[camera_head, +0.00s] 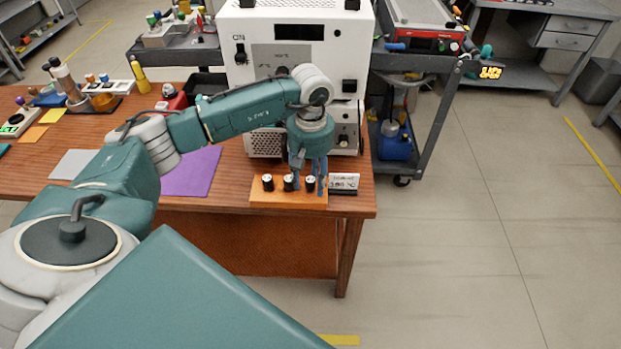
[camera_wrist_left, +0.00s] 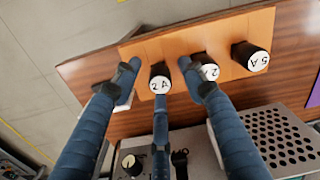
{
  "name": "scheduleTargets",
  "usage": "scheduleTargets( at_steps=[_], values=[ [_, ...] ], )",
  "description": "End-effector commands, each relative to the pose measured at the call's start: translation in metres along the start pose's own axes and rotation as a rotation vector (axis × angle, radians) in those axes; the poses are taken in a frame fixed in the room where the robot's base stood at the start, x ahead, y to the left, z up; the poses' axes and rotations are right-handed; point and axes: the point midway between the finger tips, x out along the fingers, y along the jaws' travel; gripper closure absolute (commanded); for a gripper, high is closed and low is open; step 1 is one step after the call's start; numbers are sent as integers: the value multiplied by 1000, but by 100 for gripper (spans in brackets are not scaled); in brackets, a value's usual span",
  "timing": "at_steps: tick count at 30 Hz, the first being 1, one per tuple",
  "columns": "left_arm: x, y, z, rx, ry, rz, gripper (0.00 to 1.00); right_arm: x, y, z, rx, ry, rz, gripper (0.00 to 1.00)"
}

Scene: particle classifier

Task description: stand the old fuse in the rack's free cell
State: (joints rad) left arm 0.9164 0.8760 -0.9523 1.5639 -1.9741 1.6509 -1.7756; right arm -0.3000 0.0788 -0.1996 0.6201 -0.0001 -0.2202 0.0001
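Three black fuses with white caps stand upright in a row on an orange board (camera_head: 262,196) at the table's front right. In the left wrist view, the caps of the left fuse (camera_wrist_left: 160,78) and right fuse (camera_wrist_left: 256,58) read "2 A" and "5 A"; the middle cap (camera_wrist_left: 209,71) is partly covered by a finger. I cannot tell which is the old fuse, and no free rack cell is clearly visible. My left gripper (camera_head: 308,185) points down with its fingers spread around the "2 A" fuse (camera_head: 310,183), with gaps visible. My right gripper is out of view.
A white instrument (camera_head: 268,24) stands close behind the board. A small sign (camera_head: 343,182) stands right of it, near the table edge. A purple mat (camera_head: 195,172) lies to the left.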

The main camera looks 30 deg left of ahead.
Motion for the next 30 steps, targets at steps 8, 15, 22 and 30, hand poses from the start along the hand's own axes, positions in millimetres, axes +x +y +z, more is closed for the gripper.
scheduleTargets(
  at_steps=[8,15,22,30],
  values=[
    [-3,0,0,0,1,1,58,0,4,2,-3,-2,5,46],
    [-39,1,-1,1,3,4,58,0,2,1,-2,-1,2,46],
    [-88,1,-1,1,3,3,58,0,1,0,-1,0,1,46],
    [-118,0,0,0,0,1,58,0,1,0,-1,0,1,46]
  ],
)
